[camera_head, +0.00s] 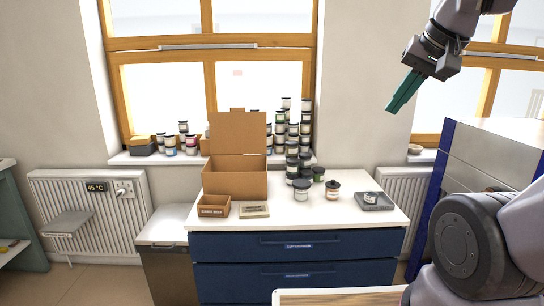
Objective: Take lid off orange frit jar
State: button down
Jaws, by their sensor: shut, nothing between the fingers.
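A small jar with a dark lid and an orange-brown tint (332,194) stands upright on the white top of the blue drawer cabinet, right of centre. It looks like the orange frit jar, with its lid on, but it is too small to read its label. My gripper (392,105) has teal fingers and is raised high at the upper right, in front of the wall. It is shut, empty and well apart from the jar.
A wider pale jar (301,190) and stacked dark-lidded jars (292,168) stand left of it. A grey tray (388,205) holding a small jar lies to its right. An open cardboard box (235,184) stands at the left. The countertop's front right (330,217) is clear.

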aim_at(332, 185)
jog(key=i+j+z, duration=0.15)
jog(key=i, duration=0.45)
jog(key=i+j+z, duration=0.15)
jog(key=i, duration=0.45)
